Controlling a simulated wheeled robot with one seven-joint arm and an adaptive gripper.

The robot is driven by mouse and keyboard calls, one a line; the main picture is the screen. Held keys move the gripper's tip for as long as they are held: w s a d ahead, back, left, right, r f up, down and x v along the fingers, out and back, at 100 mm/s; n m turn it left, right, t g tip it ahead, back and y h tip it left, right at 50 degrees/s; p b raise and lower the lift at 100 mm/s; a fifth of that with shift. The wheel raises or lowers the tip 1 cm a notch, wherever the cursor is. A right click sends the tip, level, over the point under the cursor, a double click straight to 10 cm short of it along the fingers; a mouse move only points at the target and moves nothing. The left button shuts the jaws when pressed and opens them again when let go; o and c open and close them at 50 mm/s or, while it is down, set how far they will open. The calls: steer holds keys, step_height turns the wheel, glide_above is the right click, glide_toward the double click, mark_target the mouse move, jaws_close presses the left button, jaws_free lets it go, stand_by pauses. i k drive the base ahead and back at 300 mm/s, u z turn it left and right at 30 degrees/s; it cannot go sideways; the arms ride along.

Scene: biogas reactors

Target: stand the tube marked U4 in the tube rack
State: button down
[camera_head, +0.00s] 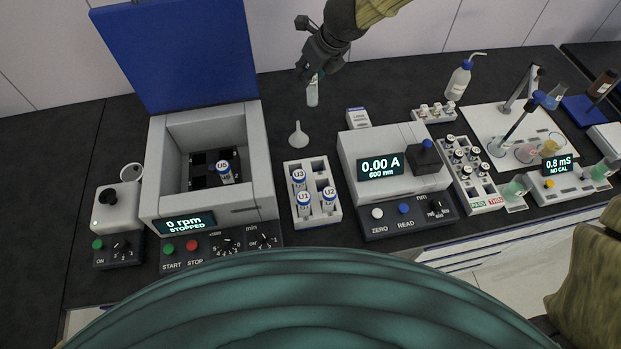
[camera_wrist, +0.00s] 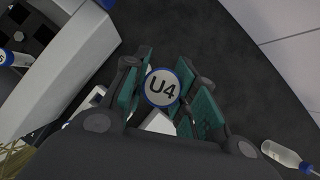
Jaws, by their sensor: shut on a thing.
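My gripper (camera_head: 312,72) is shut on the tube marked U4 (camera_wrist: 162,88), whose blue-rimmed cap sits between the green finger pads in the wrist view. In the head view the tube (camera_head: 312,94) hangs upright below my gripper, above the back of the bench, behind the tube rack. The white tube rack (camera_head: 327,219) stands between the centrifuge and the photometer. It holds tubes U3 (camera_head: 299,178), U1 (camera_head: 304,202) and U2 (camera_head: 329,198). U3 is at the back left, U1 at the front left, U2 at the right. Other slots look empty.
The open centrifuge (camera_head: 156,165), with its blue lid (camera_head: 175,55) raised, stands left of the rack and holds tube U5 (camera_head: 225,172). A white funnel (camera_head: 298,136) stands behind the rack. The photometer (camera_head: 355,147) is close on the right, with a small white box (camera_head: 358,117) behind it.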

mark_target(311, 192)
steer(key=z, duration=2.35)
steer(key=k, duration=0.95)
steer(key=u, duration=1.5)
